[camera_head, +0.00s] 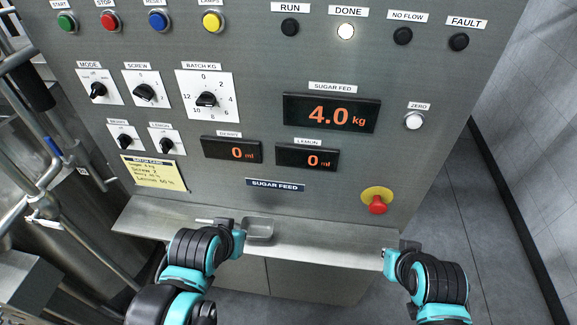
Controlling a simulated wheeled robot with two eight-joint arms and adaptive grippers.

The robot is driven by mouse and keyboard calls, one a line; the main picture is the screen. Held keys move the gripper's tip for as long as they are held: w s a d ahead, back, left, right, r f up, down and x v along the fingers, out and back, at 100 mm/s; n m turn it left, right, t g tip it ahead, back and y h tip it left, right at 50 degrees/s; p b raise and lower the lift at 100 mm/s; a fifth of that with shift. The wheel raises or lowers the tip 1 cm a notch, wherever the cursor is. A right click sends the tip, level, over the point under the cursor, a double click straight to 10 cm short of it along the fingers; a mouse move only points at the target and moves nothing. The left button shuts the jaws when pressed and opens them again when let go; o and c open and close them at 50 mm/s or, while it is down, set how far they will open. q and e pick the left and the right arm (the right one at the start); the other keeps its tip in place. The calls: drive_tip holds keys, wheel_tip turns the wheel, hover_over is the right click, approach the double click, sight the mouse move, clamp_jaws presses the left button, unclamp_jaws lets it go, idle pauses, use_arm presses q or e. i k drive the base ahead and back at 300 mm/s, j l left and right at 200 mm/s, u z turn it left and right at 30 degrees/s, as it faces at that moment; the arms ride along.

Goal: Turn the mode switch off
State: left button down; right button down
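The mode switch (98,90) is a black rotary knob on a white plate at the upper left of the grey control panel, under a MODE label. Its small position marks are too small to read, and I cannot tell its setting surely. My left gripper (228,225) is low in front of the panel's ledge, below and to the right of the switch and well apart from it. My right gripper (391,252) is near the right end of the ledge, far from the switch. The fingers of both are too small and partly hidden to judge.
Screw (145,93) and batch kg (206,99) knobs sit right of the mode switch, with two smaller knobs below. Coloured buttons run above. A red emergency stop (377,204) projects at lower right. The ledge (320,246) juts out below. Metal pipes stand at left.

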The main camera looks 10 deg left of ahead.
sight(99, 89)
drive_tip(key=u, duration=1.55)
